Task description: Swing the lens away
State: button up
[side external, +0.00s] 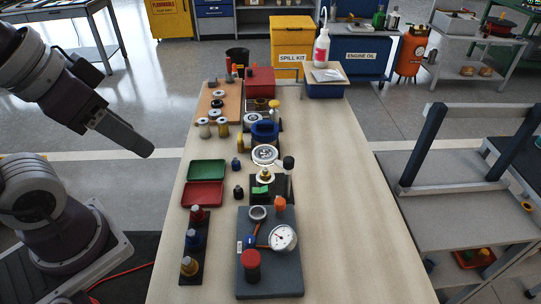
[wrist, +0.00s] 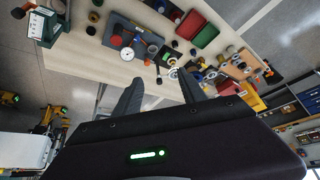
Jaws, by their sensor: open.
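A round lens with a pale rim (side external: 265,154) sits above a small dark stand (side external: 284,188) at the middle of the long bench. A pale round piece and a green patch show just below it. The lens also appears small in the wrist view (wrist: 172,74), beyond my fingers. I cannot tell how its arm is hinged. My gripper (side external: 148,150) is in the air left of the bench, well apart from the lens. In the wrist view my gripper (wrist: 160,76) has its two dark fingers spread, with nothing held between them.
A grey plate (side external: 270,284) with a dial gauge (side external: 283,238) and red knob (side external: 252,262) lies nearer on the bench (side external: 350,240). Green (side external: 206,170) and red trays (side external: 203,194) lie left. A blue ring-shaped piece (side external: 265,130) stands behind the lens. The bench's right side is clear.

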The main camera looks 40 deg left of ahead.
jog(key=w+r+g, duration=0.2)
jog(key=w, duration=0.8)
jog(key=g, duration=0.4)
send_over(289, 159)
notch_tip(289, 159, down, 20)
jog(key=shift+s+r, duration=0.1)
notch_tip(289, 159, down, 7)
grip_shut()
